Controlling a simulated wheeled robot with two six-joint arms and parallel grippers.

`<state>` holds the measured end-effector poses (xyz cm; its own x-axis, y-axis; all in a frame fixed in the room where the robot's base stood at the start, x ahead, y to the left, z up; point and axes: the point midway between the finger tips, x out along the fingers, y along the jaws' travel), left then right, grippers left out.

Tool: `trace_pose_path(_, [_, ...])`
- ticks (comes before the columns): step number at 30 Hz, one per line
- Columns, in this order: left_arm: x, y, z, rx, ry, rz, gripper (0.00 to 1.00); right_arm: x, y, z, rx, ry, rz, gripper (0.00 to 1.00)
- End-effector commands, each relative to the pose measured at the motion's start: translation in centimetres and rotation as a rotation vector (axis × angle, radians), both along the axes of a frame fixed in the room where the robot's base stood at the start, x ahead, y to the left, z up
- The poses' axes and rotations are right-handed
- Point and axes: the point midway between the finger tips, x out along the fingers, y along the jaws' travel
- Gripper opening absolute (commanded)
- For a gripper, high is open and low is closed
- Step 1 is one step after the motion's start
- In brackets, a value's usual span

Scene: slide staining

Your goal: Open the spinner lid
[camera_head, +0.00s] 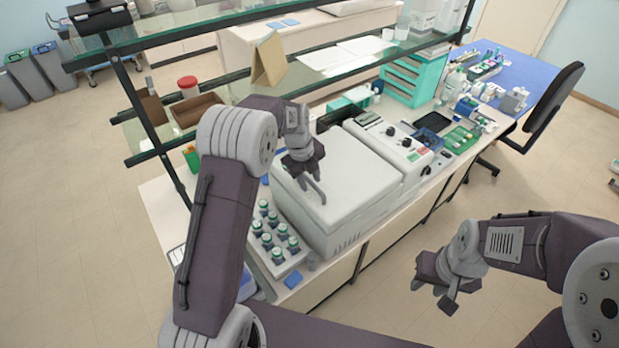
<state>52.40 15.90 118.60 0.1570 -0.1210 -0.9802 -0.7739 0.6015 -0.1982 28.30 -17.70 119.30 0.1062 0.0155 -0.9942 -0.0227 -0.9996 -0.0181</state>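The spinner is a large white box-shaped machine on the bench, with a broad flat lid (350,170) that appears closed. Its control panel (395,140) with dark knobs is on the right side. My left gripper (308,188) is over the left part of the lid, fingers pointing down, and looks open with nothing between the fingers. I cannot tell whether it touches the lid. My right gripper (432,294) is open and empty, over the floor in front of the bench.
A rack of green-capped bottles (275,235) stands left of the spinner. A shelf with a brown cardboard box (196,108) is behind it. Teal drawers (415,75) and small green and dark items crowd the bench to the right.

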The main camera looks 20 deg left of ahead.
Motion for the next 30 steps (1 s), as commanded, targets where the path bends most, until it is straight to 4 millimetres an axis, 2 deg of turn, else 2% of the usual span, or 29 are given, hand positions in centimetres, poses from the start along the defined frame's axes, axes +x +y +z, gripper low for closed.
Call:
trace_pose_path(1, [0.00, 0.00, 0.00, 0.000, 0.000, 0.000, 0.28, 0.00, 0.00, -0.01, 0.000, 0.000, 0.000, 0.36])
trace_pose_path(4, [0.00, 0.00, 0.01, 0.000, 0.000, 0.000, 0.01, -0.01, 0.00, -0.02, 0.000, 0.000, 0.000, 0.36])
trace_pose_path(30, [-0.12, 0.03, -0.16, 0.001, 0.004, 0.000, 0.00, 0.01, 0.00, -0.05, 0.000, 0.000, 0.000, 0.36])
